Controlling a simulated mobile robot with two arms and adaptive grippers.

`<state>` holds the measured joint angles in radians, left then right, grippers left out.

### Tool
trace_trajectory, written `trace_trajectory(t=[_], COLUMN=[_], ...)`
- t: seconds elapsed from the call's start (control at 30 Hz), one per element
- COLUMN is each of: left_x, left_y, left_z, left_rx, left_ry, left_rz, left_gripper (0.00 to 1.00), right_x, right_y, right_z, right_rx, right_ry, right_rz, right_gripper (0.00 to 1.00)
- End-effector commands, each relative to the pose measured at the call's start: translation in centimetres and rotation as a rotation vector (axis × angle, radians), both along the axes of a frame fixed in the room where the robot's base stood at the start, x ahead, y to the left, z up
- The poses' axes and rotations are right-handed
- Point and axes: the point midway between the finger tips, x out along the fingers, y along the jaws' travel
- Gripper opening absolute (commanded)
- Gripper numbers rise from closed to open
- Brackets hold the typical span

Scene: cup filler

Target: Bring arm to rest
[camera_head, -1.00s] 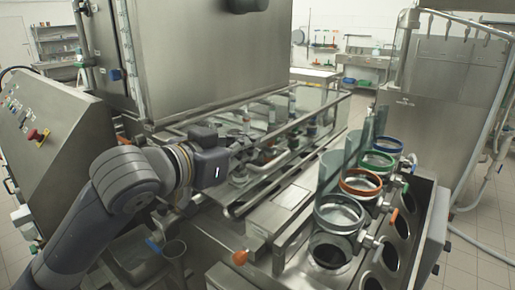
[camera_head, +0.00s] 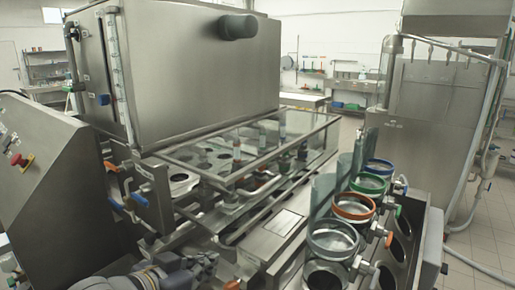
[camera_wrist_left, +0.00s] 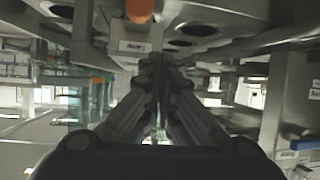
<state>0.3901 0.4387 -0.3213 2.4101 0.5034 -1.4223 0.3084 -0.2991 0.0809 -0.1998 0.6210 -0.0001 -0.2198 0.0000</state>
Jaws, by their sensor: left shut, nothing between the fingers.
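My left gripper (camera_head: 202,266) is low at the bottom edge of the head view, in front of the steel cup filler (camera_head: 275,238). In the left wrist view its two dark fingers (camera_wrist_left: 158,75) run close together at the tips, shut with nothing between them. Most of my left arm is below the head view's frame. My right gripper does not show in either view.
A control panel with a red emergency button (camera_head: 22,160) stands at the left. A large steel hopper (camera_head: 190,70) is behind. Coloured rings, one of them orange (camera_head: 353,206), sit at the right. An orange knob (camera_wrist_left: 139,10) shows near the fingers in the wrist view.

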Motion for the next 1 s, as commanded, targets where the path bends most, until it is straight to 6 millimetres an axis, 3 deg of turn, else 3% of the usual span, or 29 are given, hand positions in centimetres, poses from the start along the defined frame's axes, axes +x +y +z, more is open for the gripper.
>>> trace_trajectory(t=[0.03,0.27,0.5,0.7,0.87,0.9,1.0], left_x=[-0.8,-5.5,-13.2,-19.4,-24.1,-24.8,-23.6], left_y=[0.4,3.0,6.2,8.4,9.9,10.2,10.0], left_z=[-2.6,-12.7,-21.7,-26.2,-28.6,-29.3,-32.0], left_rx=[0.003,0.068,0.166,0.243,0.301,0.311,0.313], left_ry=[0.049,0.246,0.473,0.625,0.735,0.753,0.756], left_rz=[0.02,0.121,0.218,0.271,0.301,0.305,0.3], left_gripper=[0.0,0.0,0.0,0.0,0.0,0.0,0.0], right_x=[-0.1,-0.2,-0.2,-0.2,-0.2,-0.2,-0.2], right_y=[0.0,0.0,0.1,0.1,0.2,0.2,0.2], right_z=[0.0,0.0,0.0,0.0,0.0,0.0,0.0], right_rx=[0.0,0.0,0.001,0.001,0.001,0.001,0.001], right_ry=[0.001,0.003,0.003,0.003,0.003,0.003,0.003], right_rz=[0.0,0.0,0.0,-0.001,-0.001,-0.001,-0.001], right_gripper=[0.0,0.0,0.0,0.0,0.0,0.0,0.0])
